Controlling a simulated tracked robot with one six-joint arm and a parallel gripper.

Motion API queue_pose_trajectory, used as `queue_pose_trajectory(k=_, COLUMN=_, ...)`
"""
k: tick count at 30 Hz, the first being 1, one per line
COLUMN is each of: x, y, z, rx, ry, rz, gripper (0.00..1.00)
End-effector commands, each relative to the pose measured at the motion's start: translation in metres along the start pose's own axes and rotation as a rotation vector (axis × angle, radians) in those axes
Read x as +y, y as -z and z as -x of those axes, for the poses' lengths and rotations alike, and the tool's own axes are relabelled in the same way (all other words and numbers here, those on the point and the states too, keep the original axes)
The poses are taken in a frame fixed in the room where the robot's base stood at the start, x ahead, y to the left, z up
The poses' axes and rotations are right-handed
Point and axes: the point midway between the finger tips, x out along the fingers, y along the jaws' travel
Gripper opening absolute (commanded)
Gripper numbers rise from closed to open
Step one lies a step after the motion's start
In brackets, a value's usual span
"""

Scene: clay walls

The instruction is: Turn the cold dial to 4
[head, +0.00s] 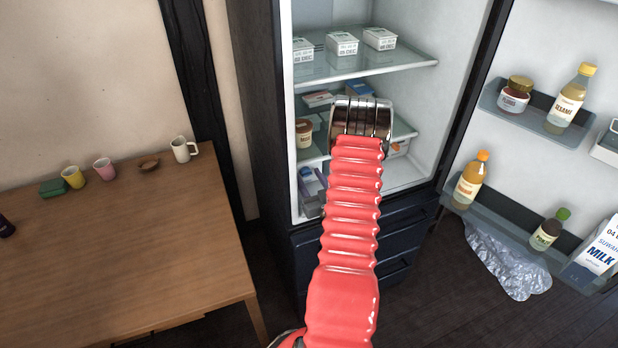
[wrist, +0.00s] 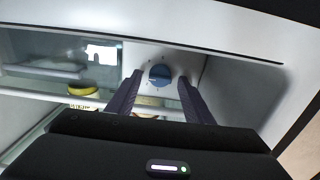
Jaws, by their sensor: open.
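The cold dial (wrist: 159,74) is a round blue knob on a white panel inside the fridge, near the top middle of the wrist view. Small marks ring it, too small to read, so its setting cannot be told. My gripper (wrist: 160,76) is open in the wrist view, with one dark finger to each side of the dial in the picture. The gap in depth between the fingertips and the dial cannot be judged. In the head view my red arm reaches into the open fridge (head: 365,75), and its metal end hides the gripper and the dial.
White cartons (head: 342,43) stand on the upper glass shelf. A brown jar (head: 304,133) is on the shelf below, left of my arm. The open door carries bottles (head: 467,180) at right. A wooden table (head: 120,250) with cups stands at left.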

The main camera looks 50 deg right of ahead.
Motion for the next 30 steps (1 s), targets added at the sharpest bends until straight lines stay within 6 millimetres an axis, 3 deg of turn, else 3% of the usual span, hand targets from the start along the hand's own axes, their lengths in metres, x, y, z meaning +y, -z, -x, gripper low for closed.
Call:
queue_pose_trajectory(k=11, x=0.0006, y=0.0001, z=-0.0063, rx=0.0, ry=-0.001, rz=-0.001, gripper=0.47)
queue_pose_trajectory(k=27, x=0.0009, y=0.0002, z=-0.0059, rx=0.0, ry=-0.001, rz=0.0, gripper=0.09)
queue_pose_trajectory(k=30, x=0.001, y=0.0001, z=-0.0059, rx=0.0, ry=-0.001, rz=-0.001, gripper=0.07)
